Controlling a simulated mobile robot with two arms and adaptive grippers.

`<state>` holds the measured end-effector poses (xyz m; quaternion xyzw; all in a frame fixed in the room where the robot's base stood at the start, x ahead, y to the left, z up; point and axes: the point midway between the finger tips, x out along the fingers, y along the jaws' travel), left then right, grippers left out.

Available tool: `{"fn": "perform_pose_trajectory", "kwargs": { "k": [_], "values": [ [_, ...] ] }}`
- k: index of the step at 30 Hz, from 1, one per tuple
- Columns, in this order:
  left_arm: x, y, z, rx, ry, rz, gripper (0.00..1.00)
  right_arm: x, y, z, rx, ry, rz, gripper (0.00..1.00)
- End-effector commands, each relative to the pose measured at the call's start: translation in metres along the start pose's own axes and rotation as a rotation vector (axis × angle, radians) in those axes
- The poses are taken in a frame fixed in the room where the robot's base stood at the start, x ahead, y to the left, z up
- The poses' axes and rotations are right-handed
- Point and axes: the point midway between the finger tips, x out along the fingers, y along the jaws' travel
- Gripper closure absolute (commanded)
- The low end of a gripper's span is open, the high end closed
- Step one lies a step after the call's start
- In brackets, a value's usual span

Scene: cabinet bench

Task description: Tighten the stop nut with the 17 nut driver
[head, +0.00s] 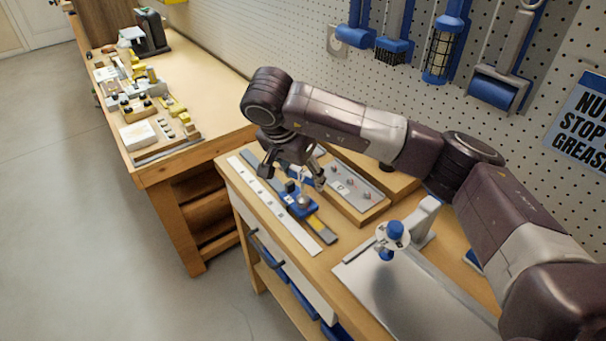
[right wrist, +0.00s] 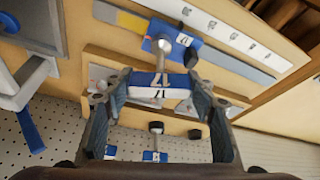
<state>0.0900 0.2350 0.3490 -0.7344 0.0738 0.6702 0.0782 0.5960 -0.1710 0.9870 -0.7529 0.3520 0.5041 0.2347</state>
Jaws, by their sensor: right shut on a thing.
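My right gripper (head: 303,178) is over the near bench. In the right wrist view its two fingers (right wrist: 160,100) are shut on the white and blue handle of the nut driver (right wrist: 157,92), marked 17. The driver's metal shaft (right wrist: 161,62) points toward a blue block (right wrist: 184,54) with a white label. I cannot tell whether shaft and block touch. In the head view the blue block (head: 294,194) lies on a grey and yellow bar, partly behind the gripper. I cannot make out the stop nut. My left gripper is out of view.
A white numbered strip (head: 270,204) lies along the bench front. A wooden tray (head: 362,215) with small parts lies behind the bar. A white fixture with a blue knob (head: 395,230) stands to the right. Tools hang on the pegboard (head: 290,50); another bench (head: 205,95) is at left.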

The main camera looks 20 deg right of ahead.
Motion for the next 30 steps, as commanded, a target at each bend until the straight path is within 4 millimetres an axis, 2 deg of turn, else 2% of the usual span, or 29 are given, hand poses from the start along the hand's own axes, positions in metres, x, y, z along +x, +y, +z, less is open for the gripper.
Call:
{"fn": "perform_pose_trajectory", "kwargs": {
  "k": [5,13,22,30],
  "values": [
    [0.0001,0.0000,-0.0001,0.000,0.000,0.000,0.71,-0.0007,-0.0006,-0.0003,0.016,0.001,0.005,0.82],
    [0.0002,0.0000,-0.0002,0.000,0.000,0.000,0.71,-0.0011,-0.0007,-0.0003,0.213,0.001,0.087,0.82],
    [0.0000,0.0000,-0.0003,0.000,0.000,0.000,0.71,-0.0011,-0.0007,-0.0001,0.234,0.000,0.095,0.82],
    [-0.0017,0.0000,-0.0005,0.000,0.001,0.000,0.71,-0.0008,-0.0002,-0.0004,0.427,0.000,0.175,0.82]
  ]
}}
